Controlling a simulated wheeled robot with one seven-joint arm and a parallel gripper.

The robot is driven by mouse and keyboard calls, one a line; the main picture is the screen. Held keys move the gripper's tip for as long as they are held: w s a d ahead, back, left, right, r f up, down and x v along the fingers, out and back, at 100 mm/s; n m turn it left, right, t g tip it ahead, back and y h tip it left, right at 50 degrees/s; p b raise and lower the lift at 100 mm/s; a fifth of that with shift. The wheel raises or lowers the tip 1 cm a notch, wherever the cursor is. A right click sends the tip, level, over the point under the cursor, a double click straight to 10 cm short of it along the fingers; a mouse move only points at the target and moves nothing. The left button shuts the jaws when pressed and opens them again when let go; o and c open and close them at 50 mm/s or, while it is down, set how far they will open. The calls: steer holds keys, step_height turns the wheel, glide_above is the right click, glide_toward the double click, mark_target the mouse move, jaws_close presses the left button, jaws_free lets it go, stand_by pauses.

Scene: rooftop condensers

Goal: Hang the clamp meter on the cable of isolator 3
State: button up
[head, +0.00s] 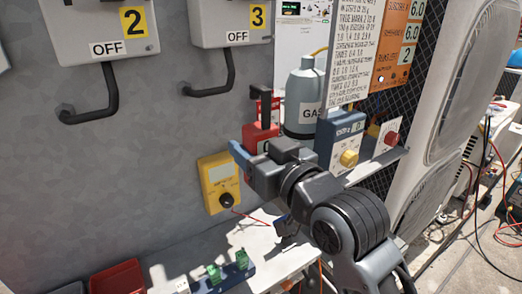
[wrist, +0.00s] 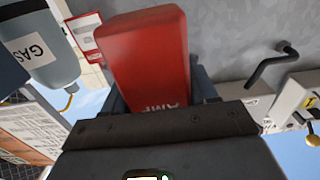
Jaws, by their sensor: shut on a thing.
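My gripper (head: 243,157) is shut on a red clamp meter, with its fingers on both sides of it in the wrist view (wrist: 160,92). The red meter (wrist: 147,55) fills the middle of that view, with part of white lettering "AMP" showing. In the head view the red body (head: 259,138) stands above my gripper, partly hidden. Isolator 3 (head: 231,24) is a grey box marked OFF at the top. Its dark cable (head: 228,72) bends down and left to the wall, up and left of the meter and apart from it. A similar cable (wrist: 268,66) shows in the wrist view.
Isolator 2 (head: 118,28) and its cable (head: 107,100) are to the left. A gas bottle (head: 304,98) and a blue box with a yellow knob (head: 338,140) stand right of my gripper. The wall below the cables is mostly clear.

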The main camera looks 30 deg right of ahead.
mark_target(215, 122)
steer(key=shift+w+a+b, duration=0.1)
steer(key=shift+w+b, duration=1.3)
steer(key=shift+w, duration=5.25)
steer(key=shift+f+b, duration=0.4)
steer(key=shift+f, duration=0.35)
steer(key=shift+w, duration=0.1)
steer(key=o, duration=1.4)
